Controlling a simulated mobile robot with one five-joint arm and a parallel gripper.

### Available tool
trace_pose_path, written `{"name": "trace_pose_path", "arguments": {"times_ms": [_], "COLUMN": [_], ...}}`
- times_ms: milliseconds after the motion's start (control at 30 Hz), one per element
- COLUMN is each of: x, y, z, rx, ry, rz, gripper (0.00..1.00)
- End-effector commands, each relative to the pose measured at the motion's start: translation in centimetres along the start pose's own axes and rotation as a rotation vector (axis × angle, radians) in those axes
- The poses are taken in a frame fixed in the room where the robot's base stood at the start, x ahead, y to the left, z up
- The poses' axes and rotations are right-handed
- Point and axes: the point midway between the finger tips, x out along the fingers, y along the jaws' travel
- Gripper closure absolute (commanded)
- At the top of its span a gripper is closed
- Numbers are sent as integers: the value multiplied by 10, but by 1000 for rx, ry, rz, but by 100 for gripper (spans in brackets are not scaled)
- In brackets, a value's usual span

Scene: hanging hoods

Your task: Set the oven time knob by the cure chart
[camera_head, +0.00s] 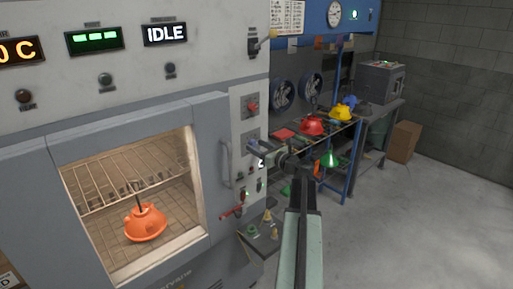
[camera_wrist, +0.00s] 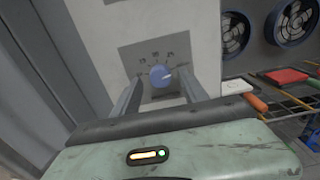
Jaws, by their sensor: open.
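The oven's blue time knob (camera_wrist: 161,76) sits on a grey plate with small dial marks on the pale control panel in the wrist view. A light mark shows on its face, but I cannot read the setting. My gripper (camera_wrist: 159,82) is open, with one finger on each side of the knob; I cannot tell whether they touch it. In the head view my gripper (camera_head: 262,150) is at the panel right of the oven door and largely hides the knob. A white printed sheet, perhaps the cure chart (camera_head: 288,16), hangs at the top; its text is unreadable.
The oven (camera_head: 105,95) shows IDLE (camera_head: 165,34) and holds an orange hood (camera_head: 145,222). A red knob (camera_head: 252,107) is above my gripper, a red-handled lever (camera_head: 232,211) below. Floor at right is clear.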

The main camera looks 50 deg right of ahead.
Motion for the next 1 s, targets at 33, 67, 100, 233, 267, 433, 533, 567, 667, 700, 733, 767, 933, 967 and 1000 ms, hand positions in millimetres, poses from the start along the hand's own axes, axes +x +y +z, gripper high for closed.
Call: {"name": "trace_pose_path", "arguments": {"times_ms": [33,67,100,233,267,433,533,567,667,700,733,767,933,967,1000], "x": [4,5,6,6,6,5,5,5,4,4,5,5,5,5,5], "y": [-1,-1,-1,-1,-1,-2,-2,-2,1,0,0,-1,-2,-2,-2], "z": [0,0,0,0,0,0,0,0,0,0,0,0,0,0,0], "rx": [0,0,0,0,0,0,0,0,-3,-6,-10,-15,-70,-87,-110], "ry": [0,0,0,0,0,0,0,0,0,1,1,1,0,0,0], "rz": [-1,-1,-2,-3,-3,-3,-4,-4,-4,-3,-3,-2,-1,-2,-2], "gripper": [49,49,49,49,49,79,100,100,100,100,100,100,100,100,100]}}
